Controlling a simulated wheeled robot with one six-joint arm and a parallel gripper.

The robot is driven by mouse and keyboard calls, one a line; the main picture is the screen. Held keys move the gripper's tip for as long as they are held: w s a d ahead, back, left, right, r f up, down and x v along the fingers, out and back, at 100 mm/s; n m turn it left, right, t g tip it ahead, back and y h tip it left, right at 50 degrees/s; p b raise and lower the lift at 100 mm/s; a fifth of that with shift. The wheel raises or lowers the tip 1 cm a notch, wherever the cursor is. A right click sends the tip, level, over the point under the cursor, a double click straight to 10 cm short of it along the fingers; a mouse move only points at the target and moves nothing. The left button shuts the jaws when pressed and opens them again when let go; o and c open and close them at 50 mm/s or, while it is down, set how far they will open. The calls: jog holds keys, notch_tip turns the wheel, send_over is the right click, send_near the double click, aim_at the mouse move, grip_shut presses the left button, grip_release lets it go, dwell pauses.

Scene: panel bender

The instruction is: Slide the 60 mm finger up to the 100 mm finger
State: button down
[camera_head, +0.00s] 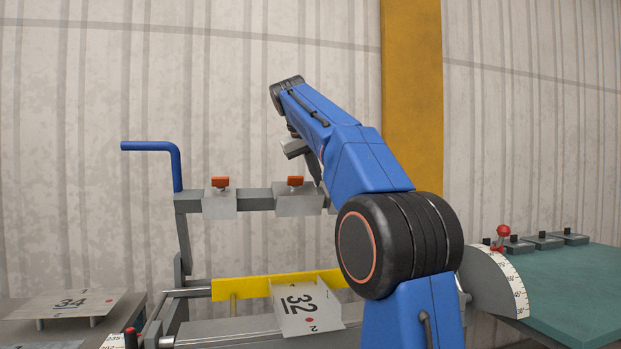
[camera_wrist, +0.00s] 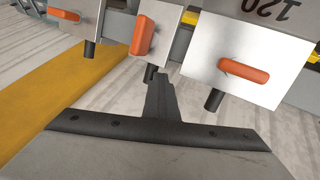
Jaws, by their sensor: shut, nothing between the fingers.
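In the head view two bright metal fingers with orange clamp knobs hang on the grey beam (camera_head: 255,199): a narrower left one (camera_head: 219,205) and a wider right one (camera_head: 297,203). In the wrist view three plates with orange knobs show: a left one (camera_wrist: 85,22), a middle one (camera_wrist: 157,18) and a wide right one (camera_wrist: 285,45). I read no 60 or 100 on them, so I cannot tell which is which. My gripper (camera_wrist: 160,82) is shut and empty, its tips close below the middle plate; contact is unclear. My arm hides the beam's right part in the head view.
A blue crank handle (camera_head: 160,147) rises left of the beam. A sheet marked 34 (camera_head: 65,302) is at left. A green table (camera_head: 575,290) and a red-knobbed lever (camera_head: 502,233) are at right.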

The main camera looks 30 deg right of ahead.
jog(key=s+d, duration=0.1)
jog(key=d, duration=0.5)
jog(key=shift+s, duration=0.4)
